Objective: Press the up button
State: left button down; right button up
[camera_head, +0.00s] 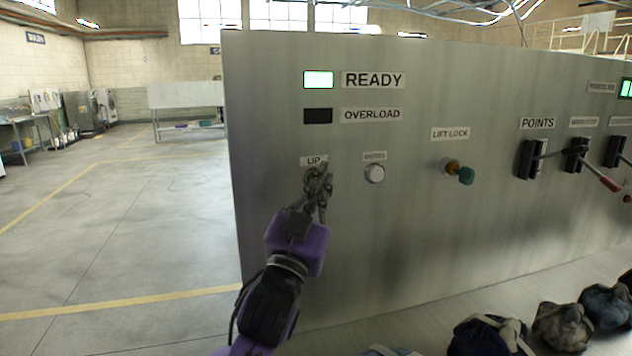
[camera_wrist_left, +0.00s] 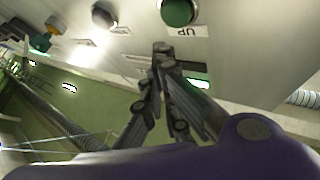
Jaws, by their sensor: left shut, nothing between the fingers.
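The metal panel (camera_head: 420,230) has a label reading UP (camera_head: 314,160) at its left. In the left wrist view, a round green button (camera_wrist_left: 177,11) sits beside the UP label (camera_wrist_left: 188,31). In the head view my left gripper (camera_head: 318,175) is in front of the spot just under the label and hides the button. The gripper is shut and empty, its fingertips pointing at the panel. In the wrist view the left fingertips (camera_wrist_left: 163,49) show apart from the button in the picture; I cannot tell how far they are from the panel.
A white round button (camera_head: 374,173) is just right of the gripper. The READY lamp (camera_head: 318,79) is lit; the OVERLOAD lamp (camera_head: 318,115) is dark. Several bags (camera_head: 490,337) lie at the lower right.

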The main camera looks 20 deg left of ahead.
pick_arm(q)
jog(key=shift+w+a, duration=0.65)
jog(key=shift+w, duration=0.3)
jog(key=shift+w, duration=0.1)
dwell(0.8)
jog(key=shift+w+a, duration=0.2)
jog(key=shift+w, duration=0.05)
